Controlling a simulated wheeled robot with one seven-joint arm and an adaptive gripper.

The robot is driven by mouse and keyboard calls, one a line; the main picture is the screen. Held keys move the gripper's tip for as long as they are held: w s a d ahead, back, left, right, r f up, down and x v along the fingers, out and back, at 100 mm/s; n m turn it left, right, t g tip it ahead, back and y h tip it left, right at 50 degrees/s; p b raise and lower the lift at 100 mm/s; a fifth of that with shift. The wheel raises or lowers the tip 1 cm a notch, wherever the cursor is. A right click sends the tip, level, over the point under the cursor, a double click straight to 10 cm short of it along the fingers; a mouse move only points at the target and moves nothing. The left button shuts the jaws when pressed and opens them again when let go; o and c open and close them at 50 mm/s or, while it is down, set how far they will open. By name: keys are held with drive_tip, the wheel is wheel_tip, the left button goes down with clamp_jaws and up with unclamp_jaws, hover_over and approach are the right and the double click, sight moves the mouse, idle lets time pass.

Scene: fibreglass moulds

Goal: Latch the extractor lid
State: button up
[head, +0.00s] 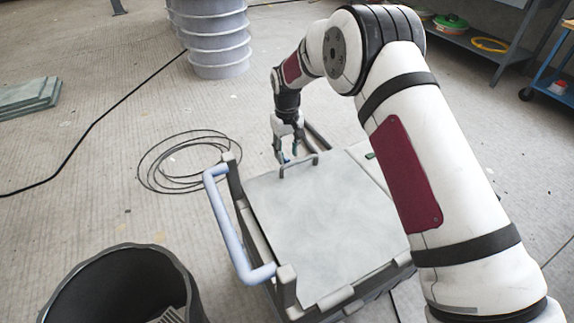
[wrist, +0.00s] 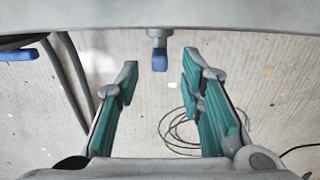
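The extractor lid (head: 320,225) is a pale grey square panel lying flat on the extractor box (head: 365,291). A grey bar handle (head: 299,164) stands near its far edge. My gripper (head: 287,157) points down at that far edge, beside the handle. In the wrist view my gripper (wrist: 161,64) is open, its teal-padded fingers apart. A small blue-tipped latch tab (wrist: 159,60) sits between the fingertips, with visible space on both sides. The pale lid edge (wrist: 200,15) crosses the top of that view. Whether the latch is engaged cannot be told.
A blue-grey push bar (head: 232,227) runs along the box's left side. A black bin (head: 115,287) stands at front left. A coiled cable (head: 185,160) lies on the floor beyond. Another blue tab (wrist: 18,55) and dark bars show at the wrist view's left.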

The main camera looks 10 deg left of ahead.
sight(287, 158)
drive_tip(key=shift+f+b, duration=0.65)
drive_tip(key=shift+f, duration=1.55)
clamp_jaws()
